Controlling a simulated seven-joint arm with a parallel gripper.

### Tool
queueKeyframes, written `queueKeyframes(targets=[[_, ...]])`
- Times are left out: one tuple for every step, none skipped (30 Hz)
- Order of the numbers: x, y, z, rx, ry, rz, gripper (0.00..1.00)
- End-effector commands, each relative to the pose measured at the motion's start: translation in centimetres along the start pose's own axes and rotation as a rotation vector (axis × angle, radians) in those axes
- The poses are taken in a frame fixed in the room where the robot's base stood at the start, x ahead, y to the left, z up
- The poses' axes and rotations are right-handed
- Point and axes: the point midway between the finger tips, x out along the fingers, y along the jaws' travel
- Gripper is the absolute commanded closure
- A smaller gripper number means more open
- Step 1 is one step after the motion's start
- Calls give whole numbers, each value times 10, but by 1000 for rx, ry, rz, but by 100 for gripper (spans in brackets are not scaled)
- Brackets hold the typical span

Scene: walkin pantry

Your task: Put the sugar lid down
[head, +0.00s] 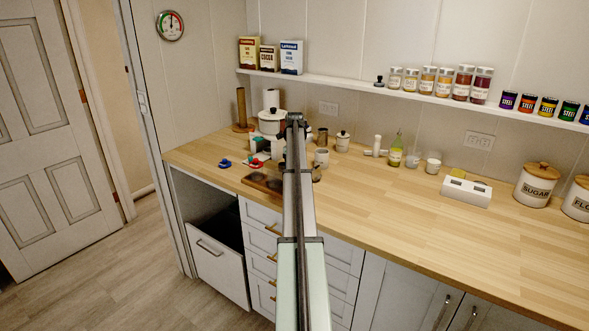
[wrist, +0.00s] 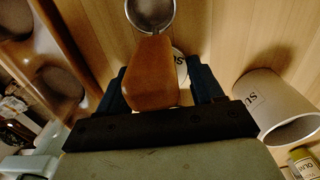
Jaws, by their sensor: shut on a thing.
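My gripper (wrist: 165,88) is shut on a brown wooden handle (wrist: 152,70), which sits between its dark fingers. A round metal cup (wrist: 150,12) with a dark inside lies at the far end of this handle and seems joined to it. In the head view my arm hides most of the gripper and the held thing, over the counter beside a wooden tray (head: 259,185). The sugar canister (head: 534,188) stands at the right with its wooden lid (head: 543,170) on top. No lid shows in my gripper.
In the wrist view a pale open cup (wrist: 262,100) and a labelled jar (wrist: 303,162) stand to the right. A white mug (head: 321,156) and a lidded white jar (head: 343,141) stand beside my arm. The front middle of the counter (head: 400,215) is clear.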

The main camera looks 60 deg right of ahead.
Motion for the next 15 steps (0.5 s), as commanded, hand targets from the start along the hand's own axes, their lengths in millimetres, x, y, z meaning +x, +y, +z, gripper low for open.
queueKeyframes(targets=[[0,0,0,0,0,0,62],[0,0,0,0,0,0,62],[0,0,0,0,0,0,62],[0,0,0,0,0,0,62],[1,0,0,0,0,0,32],[0,0,0,0,0,0,28],[0,0,0,0,0,0,25],[0,0,0,0,0,0,22],[0,0,0,0,0,0,18],[0,0,0,0,0,0,15],[0,0,0,0,0,0,12],[0,0,0,0,0,0,9],[0,0,0,0,0,0,8],[0,0,0,0,0,0,8],[0,0,0,0,0,0,8]])
